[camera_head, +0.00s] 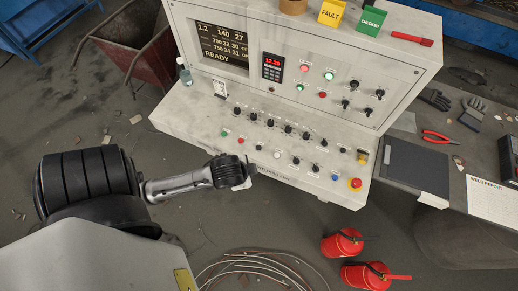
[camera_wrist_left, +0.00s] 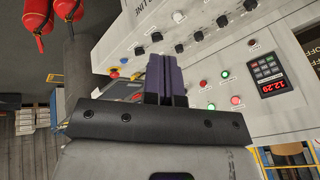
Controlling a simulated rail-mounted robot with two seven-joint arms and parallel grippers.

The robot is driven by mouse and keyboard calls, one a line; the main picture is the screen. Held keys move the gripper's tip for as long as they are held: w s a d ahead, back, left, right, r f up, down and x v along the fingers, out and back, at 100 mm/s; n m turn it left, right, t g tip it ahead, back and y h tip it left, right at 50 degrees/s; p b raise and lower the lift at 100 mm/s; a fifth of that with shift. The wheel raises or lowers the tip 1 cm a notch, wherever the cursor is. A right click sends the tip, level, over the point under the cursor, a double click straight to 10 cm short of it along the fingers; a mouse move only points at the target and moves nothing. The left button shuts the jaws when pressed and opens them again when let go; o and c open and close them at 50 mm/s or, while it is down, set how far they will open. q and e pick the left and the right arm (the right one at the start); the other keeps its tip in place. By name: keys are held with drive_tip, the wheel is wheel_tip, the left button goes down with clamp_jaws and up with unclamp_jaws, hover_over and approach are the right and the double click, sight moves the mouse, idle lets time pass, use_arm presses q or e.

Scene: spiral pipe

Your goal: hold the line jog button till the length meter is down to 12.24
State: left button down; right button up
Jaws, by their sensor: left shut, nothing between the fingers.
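The length meter (camera_head: 272,67) is a dark keypad unit with a red display on the upright panel; the display (camera_wrist_left: 279,86) reads 12.29 in the left wrist view. A row of small buttons and black knobs runs along the console's sloping front; their labels are too small to read, so I cannot tell which is the line jog button. A white button (camera_head: 277,154) and a blue button (camera_head: 333,177) show there. My left gripper (camera_head: 250,173) is shut and empty near the front's lower edge; its dark fingers (camera_wrist_left: 166,75) are together. Contact with a button cannot be seen. My right gripper is out of view.
The console (camera_head: 215,105) has a READY screen (camera_head: 222,45) and a red emergency stop (camera_head: 355,184) at lower right. A bench with pliers (camera_head: 441,136) stands at right.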

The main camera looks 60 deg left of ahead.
use_arm(q)
drive_tip(key=w+a+f+n+b, duration=0.1)
drive_tip(key=w+a+f+b, duration=0.15)
drive_tip(key=a, duration=0.25)
drive_tip(key=w+a+f+b, duration=0.1)
drive_tip(key=w+a+f, duration=0.25)
drive_tip(key=a, duration=0.25)
drive_tip(key=w+a+f+n+b, duration=0.1)
drive_tip(key=w+a+f+b, duration=0.1)
drive_tip(key=a+f, duration=0.25)
drive_tip(key=w+n+t+h, duration=0.1)
drive_tip(key=n, duration=0.1)
drive_tip(key=w+a+n+t+h, duration=0.1)
drive_tip(key=w+n+t, duration=0.1)
drive_tip(key=n, duration=0.1)
drive_tip(key=w+r+n+t+h+p, duration=0.1)
drive_tip(key=w+n+h, duration=0.1)
drive_tip(key=n, duration=0.1)
drive_tip(key=shift+w+a+t, duration=0.1)
drive_tip(key=shift+a+t, duration=0.2)
drive_tip(key=shift+a, duration=0.05)
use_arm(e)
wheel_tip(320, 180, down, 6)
use_arm(q)
drive_tip(key=shift+f, duration=0.1)
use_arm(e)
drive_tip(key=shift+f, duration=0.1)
